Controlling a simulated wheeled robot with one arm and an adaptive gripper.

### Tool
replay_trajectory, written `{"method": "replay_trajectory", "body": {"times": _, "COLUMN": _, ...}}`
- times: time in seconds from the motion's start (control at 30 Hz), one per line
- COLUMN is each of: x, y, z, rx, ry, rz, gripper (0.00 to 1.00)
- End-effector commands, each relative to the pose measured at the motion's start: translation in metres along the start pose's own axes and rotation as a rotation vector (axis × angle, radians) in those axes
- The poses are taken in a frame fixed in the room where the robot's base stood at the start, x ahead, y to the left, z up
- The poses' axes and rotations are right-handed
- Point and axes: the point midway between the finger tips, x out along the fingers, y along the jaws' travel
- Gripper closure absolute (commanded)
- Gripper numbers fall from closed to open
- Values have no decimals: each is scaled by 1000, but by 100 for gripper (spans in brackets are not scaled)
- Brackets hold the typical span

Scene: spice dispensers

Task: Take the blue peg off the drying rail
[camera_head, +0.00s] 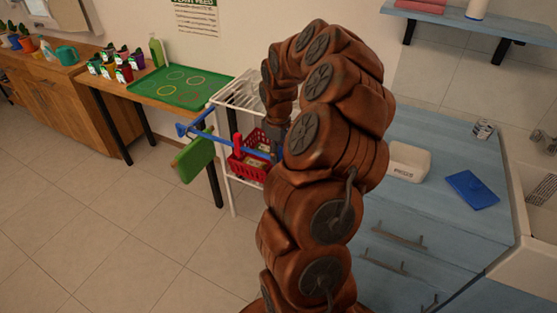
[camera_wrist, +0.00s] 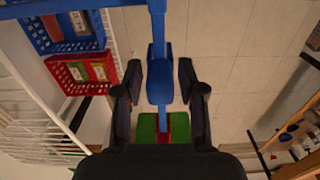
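In the wrist view the blue peg (camera_wrist: 160,80) sits on the blue drying rail (camera_wrist: 157,22), which runs lengthwise through the picture. My gripper (camera_wrist: 160,72) is open, with one dark finger on each side of the peg. A gap shows between the peg and each finger. In the head view the rail (camera_head: 197,133) sticks out from a white rack, and my gripper (camera_head: 277,138) is over its right part, partly covered by my arm. The peg cannot be made out clearly there.
A green board (camera_head: 194,158) hangs at the rail, with a red piece (camera_head: 238,143) upright farther along. A red basket (camera_head: 248,166) stands in the white rack (camera_head: 232,200). A wooden table with a green tray (camera_head: 180,86) is behind; a blue counter (camera_head: 440,150) is at right.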

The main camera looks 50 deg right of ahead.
Motion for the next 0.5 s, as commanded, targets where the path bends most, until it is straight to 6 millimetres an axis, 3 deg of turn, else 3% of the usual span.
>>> {"method": "replay_trajectory", "body": {"times": 0.3, "x": 0, "y": 0, "z": 0, "rx": 0, "ry": -1, "rz": -1, "gripper": 95}}
{"method": "replay_trajectory", "body": {"times": 0.5, "x": 0, "y": 0, "z": 0, "rx": 0, "ry": -1, "rz": -2, "gripper": 95}}
